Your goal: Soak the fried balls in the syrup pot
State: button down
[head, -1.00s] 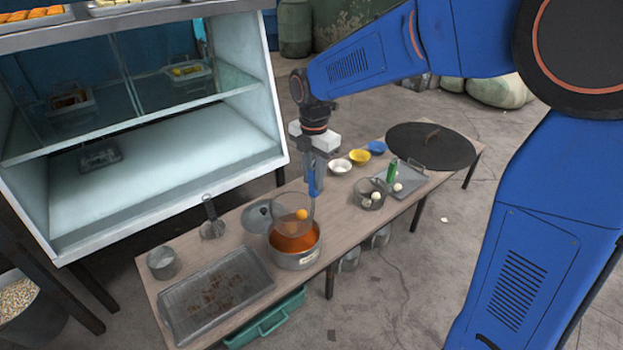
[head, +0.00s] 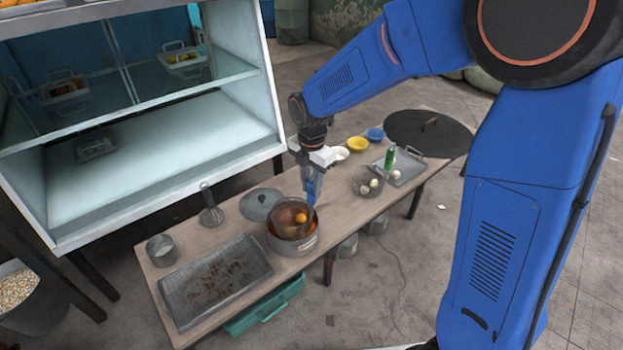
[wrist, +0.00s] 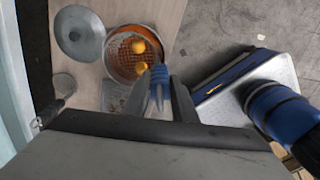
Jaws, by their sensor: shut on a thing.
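The syrup pot (head: 293,247) is a grey metal pot on the wooden table, with orange syrup inside. A mesh strainer (head: 287,216) sits in the pot's mouth, its upper part above the rim. An orange fried ball (head: 301,219) shows inside it in the head view. The wrist view shows two fried balls (wrist: 139,47) in the strainer over the pot (wrist: 111,58). My gripper (head: 313,183) is shut on the strainer's blue handle (wrist: 159,78), just beside and above the pot. How deep the strainer's bottom lies in the syrup is hidden.
A dark tray (head: 215,282) lies in front. A pot with pale balls (head: 366,183) and small bowls (head: 358,144) stand to the right. A glass display case (head: 160,150) stands behind.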

aim_at(311, 199)
jog(key=shift+f, duration=2.65)
dwell(5.3)
